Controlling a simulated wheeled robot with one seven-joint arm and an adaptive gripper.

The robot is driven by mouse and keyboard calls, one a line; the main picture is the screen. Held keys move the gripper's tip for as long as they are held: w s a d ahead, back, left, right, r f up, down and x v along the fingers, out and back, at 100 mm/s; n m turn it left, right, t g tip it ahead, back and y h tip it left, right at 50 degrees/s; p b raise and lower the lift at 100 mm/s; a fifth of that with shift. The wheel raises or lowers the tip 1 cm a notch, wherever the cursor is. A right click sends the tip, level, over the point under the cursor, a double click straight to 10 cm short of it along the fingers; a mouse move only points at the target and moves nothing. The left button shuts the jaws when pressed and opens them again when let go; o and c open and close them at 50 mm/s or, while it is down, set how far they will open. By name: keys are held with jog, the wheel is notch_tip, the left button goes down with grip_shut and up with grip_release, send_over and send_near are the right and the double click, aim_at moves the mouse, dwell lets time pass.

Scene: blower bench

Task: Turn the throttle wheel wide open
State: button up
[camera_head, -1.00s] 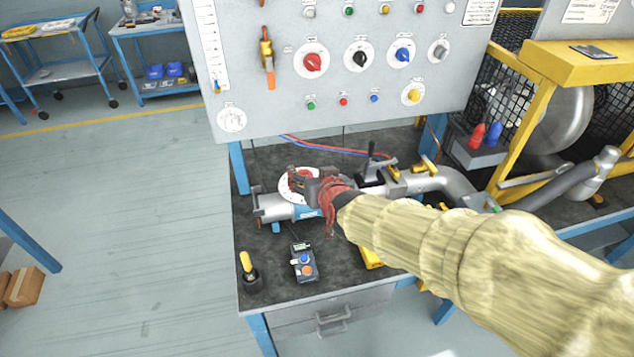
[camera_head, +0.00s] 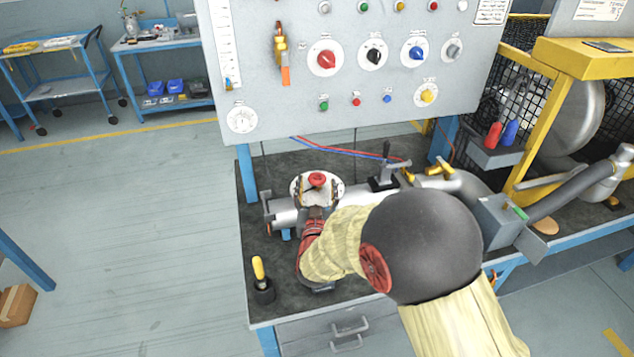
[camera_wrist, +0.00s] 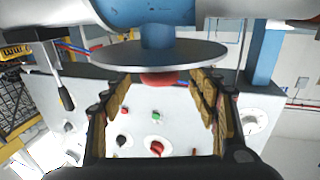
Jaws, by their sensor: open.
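The throttle wheel, a red knob (camera_head: 317,179) on a white round dial plate (camera_head: 335,188), sits on top of the grey pipe on the bench. In the wrist view the picture is turned over: the red knob (camera_wrist: 163,79) shows below the edge-on plate (camera_wrist: 160,54). My gripper (camera_head: 315,193) reaches in from the front of the bench, its fingers spread around the knob. In the wrist view my gripper (camera_wrist: 165,90) is open, with one finger at each side of the knob and gaps between. No contact shows.
A panel (camera_head: 290,60) with coloured knobs stands behind the wheel. A black lever (camera_head: 386,165) and yellow-handled valves (camera_head: 440,167) are on the pipe to the right. A yellow-handled tool in a black holder (camera_head: 262,282) stands at the front left.

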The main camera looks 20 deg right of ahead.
aim_at(317, 185)
jog(key=shift+b+x, duration=0.35)
jog(key=shift+x, duration=1.35)
jog(key=shift+c, duration=0.5)
jog(key=c, duration=1.1)
